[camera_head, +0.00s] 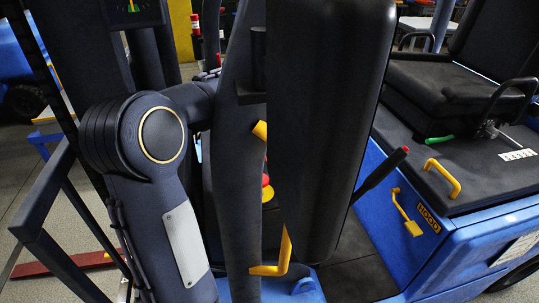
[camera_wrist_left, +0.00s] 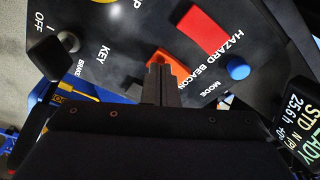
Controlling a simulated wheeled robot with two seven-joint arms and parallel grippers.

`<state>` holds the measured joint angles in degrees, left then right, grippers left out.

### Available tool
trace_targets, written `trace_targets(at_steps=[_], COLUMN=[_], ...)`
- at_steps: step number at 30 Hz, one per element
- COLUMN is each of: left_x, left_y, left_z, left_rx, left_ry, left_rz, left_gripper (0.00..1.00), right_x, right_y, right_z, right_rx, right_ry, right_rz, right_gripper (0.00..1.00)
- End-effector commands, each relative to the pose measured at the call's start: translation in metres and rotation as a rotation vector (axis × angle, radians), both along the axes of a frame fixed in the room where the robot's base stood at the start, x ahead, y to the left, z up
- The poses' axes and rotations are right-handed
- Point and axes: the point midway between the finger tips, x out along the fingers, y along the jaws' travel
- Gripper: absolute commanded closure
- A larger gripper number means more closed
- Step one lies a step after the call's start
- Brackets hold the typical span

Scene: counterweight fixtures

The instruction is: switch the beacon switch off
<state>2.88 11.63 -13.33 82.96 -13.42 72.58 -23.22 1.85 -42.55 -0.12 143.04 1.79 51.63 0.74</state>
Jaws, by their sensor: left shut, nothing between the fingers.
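In the left wrist view, the beacon switch is the orange rocker (camera_wrist_left: 172,62) beside the BEACON lettering on a dark control panel (camera_wrist_left: 120,50). My left gripper (camera_wrist_left: 160,74) is shut and empty, its fingertips right at the near side of the orange rocker and covering part of it. Whether they touch it, and which way the rocker is tipped, I cannot tell. In the head view dark arm parts block the panel, and neither the switch nor a gripper shows there. My right gripper is not in view.
A red switch (camera_wrist_left: 204,30) by the HAZARD lettering and a blue MODE button (camera_wrist_left: 238,68) lie close to the rocker. A dark key knob (camera_wrist_left: 68,42) and a lit display (camera_wrist_left: 296,120) flank it. In the head view, a black seat (camera_head: 445,90) stands on the blue vehicle.

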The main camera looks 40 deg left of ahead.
Motion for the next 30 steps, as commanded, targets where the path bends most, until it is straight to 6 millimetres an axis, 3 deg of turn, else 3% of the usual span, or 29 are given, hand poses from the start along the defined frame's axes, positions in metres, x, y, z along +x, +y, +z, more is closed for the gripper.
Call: trace_targets(at_steps=[8, 24, 30], left_x=[0.0, 0.0, 0.0], left_y=[0.0, 0.0, 0.0], left_z=[0.027, 0.064, 0.068], left_rx=[0.0, 0.001, 0.0], left_ry=[-0.001, -0.002, 0.0], left_rz=[0.0, 0.0, 0.0], left_gripper=[1.0, 1.0, 1.0], right_x=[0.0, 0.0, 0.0], right_y=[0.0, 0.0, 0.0], right_z=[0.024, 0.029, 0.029], right_rx=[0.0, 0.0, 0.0], right_ry=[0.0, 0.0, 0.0], right_rz=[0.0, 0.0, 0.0], right_gripper=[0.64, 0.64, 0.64])
